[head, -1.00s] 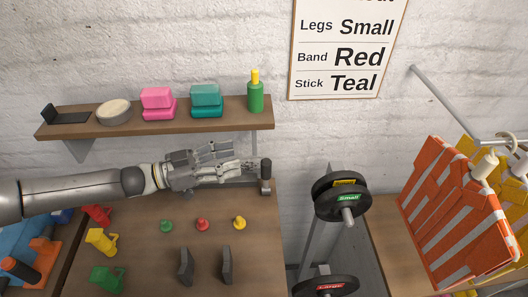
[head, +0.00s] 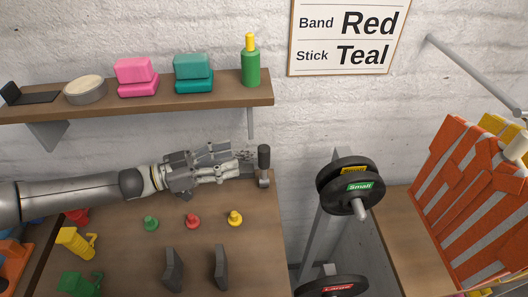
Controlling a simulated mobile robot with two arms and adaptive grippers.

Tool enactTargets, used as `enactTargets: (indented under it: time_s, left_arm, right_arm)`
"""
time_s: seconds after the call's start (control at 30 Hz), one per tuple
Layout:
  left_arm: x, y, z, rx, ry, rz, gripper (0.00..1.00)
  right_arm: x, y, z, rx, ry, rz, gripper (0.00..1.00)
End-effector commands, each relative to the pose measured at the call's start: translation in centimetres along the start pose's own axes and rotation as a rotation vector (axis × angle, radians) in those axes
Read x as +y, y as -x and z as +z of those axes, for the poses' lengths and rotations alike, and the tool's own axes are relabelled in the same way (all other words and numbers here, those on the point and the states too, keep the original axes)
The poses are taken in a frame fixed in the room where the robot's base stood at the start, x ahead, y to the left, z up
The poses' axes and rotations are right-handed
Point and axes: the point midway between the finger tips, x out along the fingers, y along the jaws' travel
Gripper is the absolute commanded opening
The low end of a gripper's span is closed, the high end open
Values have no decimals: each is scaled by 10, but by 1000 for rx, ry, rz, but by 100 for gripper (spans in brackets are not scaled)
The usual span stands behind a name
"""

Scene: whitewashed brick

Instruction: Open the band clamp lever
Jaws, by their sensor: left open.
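A black-handled lever (head: 264,158) stands upright on a small grey metal base at the back right of the wooden bench; it looks like the band clamp lever. My left gripper (head: 238,163) reaches in from the left, low over the bench. Its fingers are apart and point right, just left of the lever. I cannot tell whether a fingertip touches the lever or its base. The fingers hide part of what lies left of the base. My right gripper is not in view.
A shelf (head: 140,107) with pink and teal boxes and a green bottle (head: 250,65) hangs above my arm. Green, red and yellow knobs (head: 235,218) and two dark uprights (head: 220,268) stand on the bench in front. A weight rack (head: 350,190) stands to the right.

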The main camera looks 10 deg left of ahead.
Motion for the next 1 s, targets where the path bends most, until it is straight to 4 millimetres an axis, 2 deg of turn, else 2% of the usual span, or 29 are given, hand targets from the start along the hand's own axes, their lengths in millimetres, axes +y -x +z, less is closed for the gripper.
enactTargets:
  time_s: [0.5,0.7,1.0]
  left_arm:
    - [1,-83,-4,1,0,3,49]
    - [1,-98,-2,0,1,2,49]
    - [0,-102,-1,0,1,1,49]
  right_arm:
    - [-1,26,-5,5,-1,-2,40]
    - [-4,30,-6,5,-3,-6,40]
    - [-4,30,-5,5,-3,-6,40]
